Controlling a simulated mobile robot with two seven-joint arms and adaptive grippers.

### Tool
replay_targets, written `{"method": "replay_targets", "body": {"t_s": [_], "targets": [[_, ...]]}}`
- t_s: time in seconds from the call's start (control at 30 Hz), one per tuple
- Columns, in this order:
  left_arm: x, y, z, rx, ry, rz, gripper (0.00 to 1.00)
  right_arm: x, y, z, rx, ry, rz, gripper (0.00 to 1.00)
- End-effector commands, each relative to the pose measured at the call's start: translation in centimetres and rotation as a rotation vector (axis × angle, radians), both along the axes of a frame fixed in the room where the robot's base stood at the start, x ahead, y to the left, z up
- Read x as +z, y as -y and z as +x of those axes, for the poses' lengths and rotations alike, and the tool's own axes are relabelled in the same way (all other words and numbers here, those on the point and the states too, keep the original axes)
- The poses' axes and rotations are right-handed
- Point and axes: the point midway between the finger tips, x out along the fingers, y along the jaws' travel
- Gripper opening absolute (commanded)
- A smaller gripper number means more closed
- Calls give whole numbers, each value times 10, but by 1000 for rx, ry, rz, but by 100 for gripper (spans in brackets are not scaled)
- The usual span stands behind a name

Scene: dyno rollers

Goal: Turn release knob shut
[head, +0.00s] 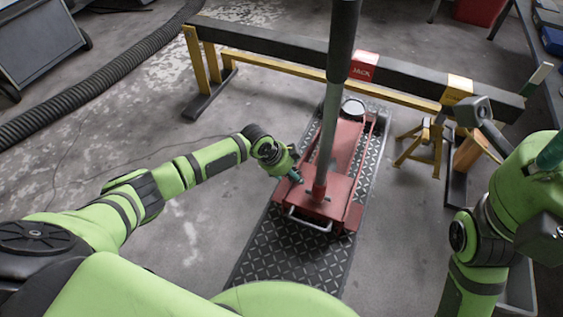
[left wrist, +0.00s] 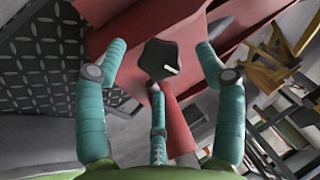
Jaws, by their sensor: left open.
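The release knob (left wrist: 160,59) is black and star-shaped with a pale pointer line toward its lower right. It sits on the red floor jack (head: 338,170), which also shows in the left wrist view (left wrist: 118,24). My left gripper (head: 295,176) is beside the jack's near left side. In the left wrist view its teal fingers (left wrist: 160,75) are spread open, with the knob between them, and no contact is visible. The knob is too hidden to make out in the head view. Part of my right gripper (head: 548,156) shows at the right edge; its fingers are not clear.
The jack's long grey handle (head: 331,125) rises close to my left gripper. The jack stands on a diamond-plate mat (head: 290,262). A black and yellow beam (head: 285,46) crosses behind, with a yellow stand (head: 425,143) at right. Floor left of the mat is mostly clear.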

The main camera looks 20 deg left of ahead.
Motion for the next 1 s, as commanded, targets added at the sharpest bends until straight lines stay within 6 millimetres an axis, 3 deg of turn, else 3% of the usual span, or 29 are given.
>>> {"method": "replay_targets", "body": {"t_s": [0.5,1.0], "targets": [[84,-28,-32,2,2,3,70,0,0,-1,1,1,2,40],[94,-31,-36,2,1,2,70,0,0,-1,1,2,1,40]]}}
